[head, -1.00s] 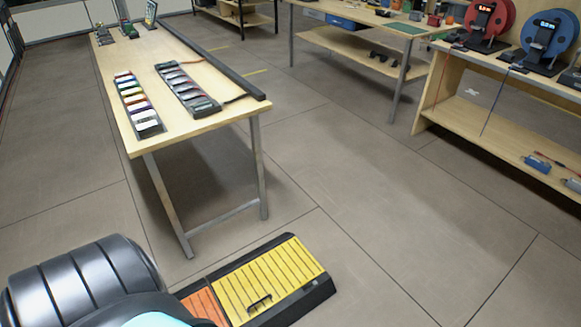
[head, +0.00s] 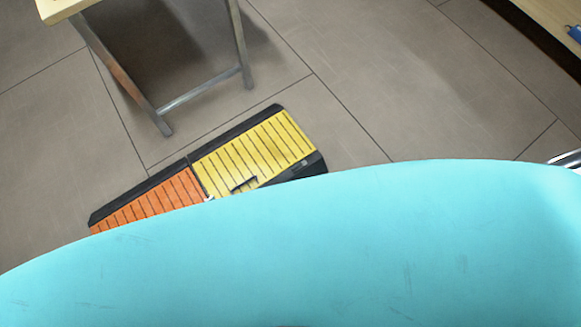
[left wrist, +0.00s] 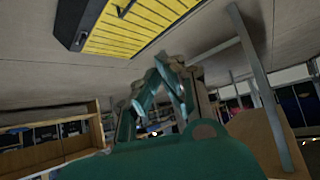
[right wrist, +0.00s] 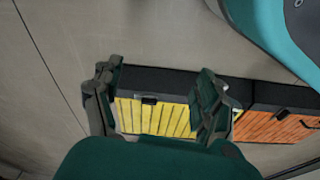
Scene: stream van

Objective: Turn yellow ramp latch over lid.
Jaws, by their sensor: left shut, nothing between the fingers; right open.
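The ramp lies on the floor, with a yellow ribbed lid (head: 255,150), an orange ribbed section (head: 150,200) and a black frame (head: 235,133). A dark slot (head: 243,184) shows in the yellow lid. The latch is too small to tell apart for certain; a small dark piece (right wrist: 150,100) sits at the yellow lid's edge in the right wrist view. My right gripper (right wrist: 156,78) is open and empty, its fingers spread in front of the yellow section. My left gripper (left wrist: 163,65) is shut and empty, with the yellow lid (left wrist: 135,25) beyond its tips. Neither gripper shows in the head view.
My own light-blue body covers the lower head view and hides the ramp's near side. A wooden table (head: 62,8) with metal legs (head: 122,75) stands behind the ramp on the left. The tiled floor (head: 380,80) right of the ramp is clear.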

